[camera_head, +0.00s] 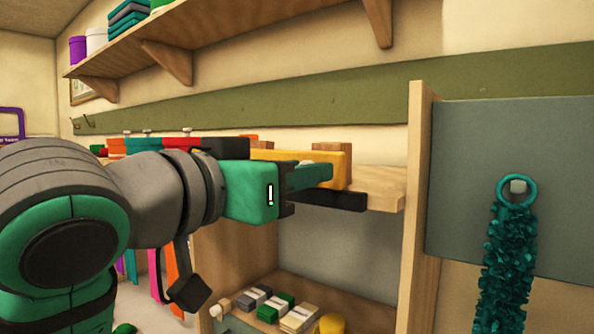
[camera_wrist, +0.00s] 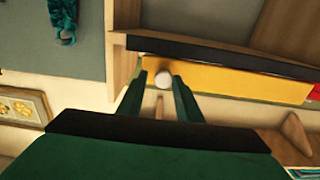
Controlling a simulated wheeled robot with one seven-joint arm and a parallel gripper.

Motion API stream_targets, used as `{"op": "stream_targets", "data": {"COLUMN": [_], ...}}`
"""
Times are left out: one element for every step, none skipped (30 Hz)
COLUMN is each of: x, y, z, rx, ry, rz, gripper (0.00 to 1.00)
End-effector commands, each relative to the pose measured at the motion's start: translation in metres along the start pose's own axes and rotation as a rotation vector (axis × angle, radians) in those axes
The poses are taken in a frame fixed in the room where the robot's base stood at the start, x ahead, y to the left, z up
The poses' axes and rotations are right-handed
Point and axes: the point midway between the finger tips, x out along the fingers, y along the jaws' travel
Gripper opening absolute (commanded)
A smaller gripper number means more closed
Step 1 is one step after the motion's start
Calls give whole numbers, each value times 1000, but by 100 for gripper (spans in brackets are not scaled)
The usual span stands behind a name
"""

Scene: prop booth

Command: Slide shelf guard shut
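A yellow bar-like panel (camera_head: 340,166) lies along the wooden shelf (camera_head: 385,190), and a black bar (camera_head: 336,200) runs along the shelf front below it. I cannot tell for certain which is the shelf guard. In the wrist view the yellow panel (camera_wrist: 230,82) runs beside the black bar (camera_wrist: 220,51). A white round knob (camera_wrist: 163,80) sits at the yellow panel's end. My gripper (camera_head: 322,173) reaches in from the left with its teal fingers. In the wrist view my gripper (camera_wrist: 160,83) is open, with the knob between its fingertips. Contact with the knob cannot be made out.
A wooden upright (camera_head: 416,200) and grey panel (camera_head: 500,170) stand to the right, with a teal garland (camera_head: 508,255) hanging there. Small boxes (camera_head: 290,310) sit on a lower shelf. A higher wooden shelf (camera_head: 185,30) crosses above. The space below the black bar is open.

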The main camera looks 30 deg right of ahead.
Motion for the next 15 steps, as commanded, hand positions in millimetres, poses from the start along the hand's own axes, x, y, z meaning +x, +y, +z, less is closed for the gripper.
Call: {"op": "stream_targets", "data": {"x": [0,0,0,0,0,0,0,0,0,-1,-2,-4,-6,-10,-15], "y": [1,1,0,0,0,0,0,-1,-1,-1,-1,-1,-1,-1,-1], "z": [0,0,0,0,0,0,0,0,0,0,-1,-1,-1,-1,-1], "rx": [2,1,1,1,0,0,0,0,0,0,0,0,0,0,0], "ry": [0,0,1,1,1,1,1,1,1,1,1,1,2,2,3], "rz": [1,1,0,-1,-1,-1,-1,-2,-2,-2,-2,-2,-2,-2,-3], "gripper": [41,41,41,41,41,41,41,41,41,41,41,41,41,41,41]}}
